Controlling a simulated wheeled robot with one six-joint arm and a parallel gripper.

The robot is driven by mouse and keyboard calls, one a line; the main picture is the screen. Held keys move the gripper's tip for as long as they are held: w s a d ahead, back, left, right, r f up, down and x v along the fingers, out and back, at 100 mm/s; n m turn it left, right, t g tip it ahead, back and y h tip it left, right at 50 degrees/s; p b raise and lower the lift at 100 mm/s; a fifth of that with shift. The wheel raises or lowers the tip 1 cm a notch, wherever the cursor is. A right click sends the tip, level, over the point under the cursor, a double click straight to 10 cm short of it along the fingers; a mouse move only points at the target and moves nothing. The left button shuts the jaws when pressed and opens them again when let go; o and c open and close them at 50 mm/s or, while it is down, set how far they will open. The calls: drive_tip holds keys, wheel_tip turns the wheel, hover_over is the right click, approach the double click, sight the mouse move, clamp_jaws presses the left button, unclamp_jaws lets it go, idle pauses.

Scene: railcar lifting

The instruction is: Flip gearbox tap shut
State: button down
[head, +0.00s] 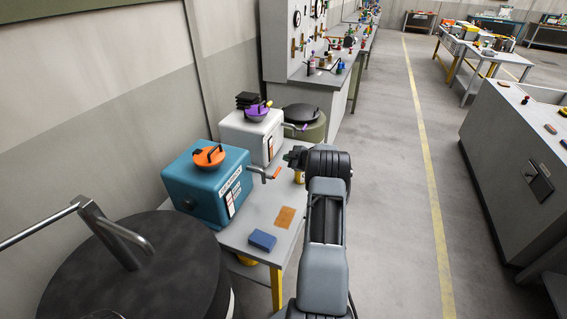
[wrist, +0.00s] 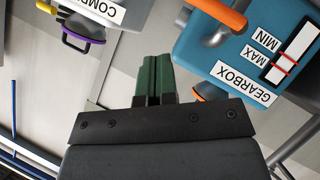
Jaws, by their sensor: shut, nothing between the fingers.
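The gearbox tank is a teal box (head: 205,187) with an orange lid on top; in the wrist view its teal face (wrist: 245,60) carries the GEARBOX label (wrist: 243,84) and a MIN/MAX gauge. Its tap is a grey spout with an orange lever (head: 270,174), sticking out from the tank's right side. The lever shows in the wrist view (wrist: 218,14) at the top, above the grey spout. My gripper (head: 293,157) is shut and empty, beyond and right of the lever in the head view. In the wrist view its green fingers (wrist: 153,68) point between the two tanks, apart from the lever.
A white tank (head: 250,136) with a purple lid and purple-handled tap stands behind the teal one. A blue block (head: 262,240) and an orange-brown pad (head: 285,217) lie on the grey bench (head: 232,237). A dark drum (head: 130,270) stands front left; the aisle is clear.

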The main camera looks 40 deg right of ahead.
drive_tip(key=s+d+r, duration=0.3)
drive_tip(key=s+r, duration=0.1)
drive_tip(key=s, duration=0.1)
drive_tip(key=shift+d+b, duration=0.15)
drive_tip(key=shift+b, duration=0.3)
drive_tip(key=shift+s, duration=0.1)
